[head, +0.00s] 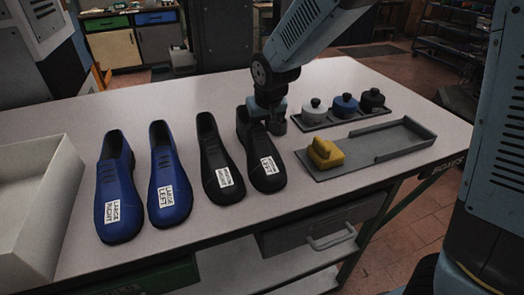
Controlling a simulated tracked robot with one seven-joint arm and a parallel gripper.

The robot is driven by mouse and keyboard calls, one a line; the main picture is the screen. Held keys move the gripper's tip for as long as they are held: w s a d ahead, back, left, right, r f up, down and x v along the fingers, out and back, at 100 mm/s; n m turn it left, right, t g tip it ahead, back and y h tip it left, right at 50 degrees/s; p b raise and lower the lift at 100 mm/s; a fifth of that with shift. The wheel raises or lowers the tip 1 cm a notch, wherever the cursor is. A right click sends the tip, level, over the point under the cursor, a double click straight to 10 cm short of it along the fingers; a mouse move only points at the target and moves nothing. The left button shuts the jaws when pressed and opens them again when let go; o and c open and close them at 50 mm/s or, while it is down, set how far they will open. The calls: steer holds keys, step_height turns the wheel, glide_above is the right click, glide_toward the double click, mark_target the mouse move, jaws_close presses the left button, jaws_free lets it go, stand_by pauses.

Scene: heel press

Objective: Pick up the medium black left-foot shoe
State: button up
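The black left-foot shoe (267,179) is the rightmost of the row on the table, with its toe toward the front. Its white label seems to end in "LEFT", but the print is small. My gripper (268,122) is low at this shoe's heel opening, on its right side, and hides part of the collar. I cannot tell whether the fingers touch or grip it. Another black shoe (211,152) lies just left of it; its label is too small to read surely.
Blue shoes labelled large left (166,168) and large right (113,183) lie further left. A pale bin (62,190) stands at the left edge. Right of my gripper are a grey tray (385,146), a yellow block (325,153) and a rack with white, blue and black knobbed pieces (344,105).

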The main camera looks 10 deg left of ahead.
steer(key=shift+f, duration=0.1)
steer(key=shift+c, duration=0.5)
jaws_close()
